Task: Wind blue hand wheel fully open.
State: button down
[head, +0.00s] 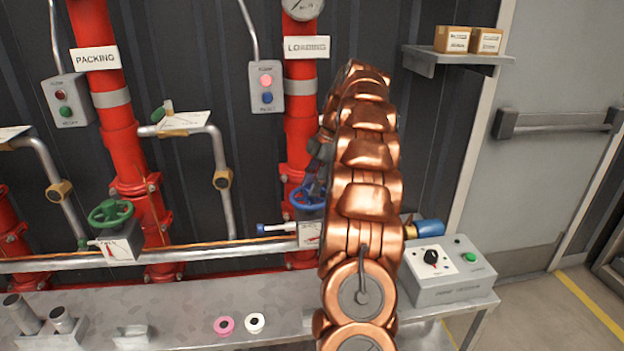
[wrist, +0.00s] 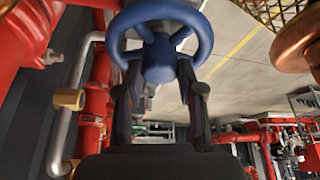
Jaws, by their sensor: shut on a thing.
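The blue hand wheel (head: 309,196) sits on a valve box on the red pipe marked LOADING, partly hidden behind my copper arm in the head view. In the wrist view the blue hand wheel (wrist: 160,62) fills the top middle, with its spokes and hub showing. My gripper (wrist: 162,92) has its two dark fingers on either side of the wheel's near part, shut on it. In the head view my gripper (head: 318,165) is dark and mostly hidden by the arm. The exact finger contact is hard to see.
A green hand wheel (head: 111,213) is on the PACKING pipe to the left. A metal bench (head: 180,300) below holds a pink ring (head: 224,325), a white ring (head: 255,322) and a control box (head: 445,270). A shelf with boxes (head: 458,56) hangs at upper right.

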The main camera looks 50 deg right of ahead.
jog(key=shift+r+n+p, duration=0.2)
jog(key=shift+n+p, duration=0.3)
jog(key=shift+p, duration=0.2)
jog(key=n+g+p, duration=0.1)
jog(key=n+p, duration=0.1)
jog(key=p, duration=0.1)
jog(key=shift+w+f+n+y+p, duration=0.1)
jog(key=shift+f+n+y+p, duration=0.15)
jog(key=shift+n+p, duration=0.35)
jog(key=shift+r+g+p, duration=0.15)
jog(key=shift+g+p, duration=0.15)
jog(key=shift+p, duration=0.05)
